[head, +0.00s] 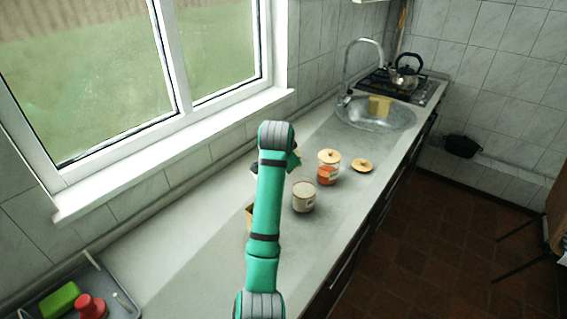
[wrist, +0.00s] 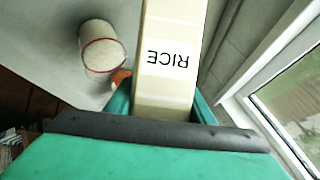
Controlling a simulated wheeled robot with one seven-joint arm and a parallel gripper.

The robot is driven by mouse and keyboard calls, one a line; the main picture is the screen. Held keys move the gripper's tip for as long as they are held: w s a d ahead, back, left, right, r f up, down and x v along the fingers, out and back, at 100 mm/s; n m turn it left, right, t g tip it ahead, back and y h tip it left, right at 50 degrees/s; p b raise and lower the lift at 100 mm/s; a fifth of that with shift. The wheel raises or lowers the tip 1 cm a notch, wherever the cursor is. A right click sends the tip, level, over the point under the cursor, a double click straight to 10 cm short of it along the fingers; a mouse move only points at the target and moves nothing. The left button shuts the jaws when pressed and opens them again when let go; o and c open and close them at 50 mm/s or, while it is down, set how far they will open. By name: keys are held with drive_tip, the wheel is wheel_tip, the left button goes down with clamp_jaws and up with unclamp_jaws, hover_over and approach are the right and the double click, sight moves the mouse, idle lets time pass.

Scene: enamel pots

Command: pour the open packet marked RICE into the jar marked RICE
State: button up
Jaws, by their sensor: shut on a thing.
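My gripper (wrist: 161,100) is shut on a cream packet marked RICE (wrist: 168,40), whose lettering appears upside down in the wrist view. The packet's far end runs out of the top of that view, so its opening is hidden. A pale round jar without a lid (head: 304,198) stands on the worktop just right of my arm in the head view. A pale round vessel with a red rim line, likely this jar, shows left of the packet in the wrist view (wrist: 102,46). No marking on it is readable. In the head view my arm mostly hides the gripper and packet.
Behind the open jar are a small orange thing (head: 326,175), a pale jar with a wooden lid (head: 329,157) and a loose round lid (head: 362,165). A brown thing (head: 249,216) is partly behind my arm. A grey tray (head: 121,283) stands front left. The window side is close.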

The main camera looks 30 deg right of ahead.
drive_tip(key=shift+s+d+r+h, duration=0.1)
drive_tip(key=shift+r+h, duration=0.2)
drive_tip(key=shift+r+n+g+h, duration=0.4)
drive_tip(key=shift+r+n+h, duration=0.3)
drive_tip(key=shift+h, duration=0.3)
drive_tip(key=shift+r+h, duration=0.5)
wheel_tip(320, 180, up, 3)
drive_tip(key=n+g+h, duration=0.1)
drive_tip(key=n+h, duration=0.1)
drive_tip(key=h, duration=0.1)
drive_tip(key=shift+n+h, duration=0.3)
drive_tip(key=shift+h, duration=0.1)
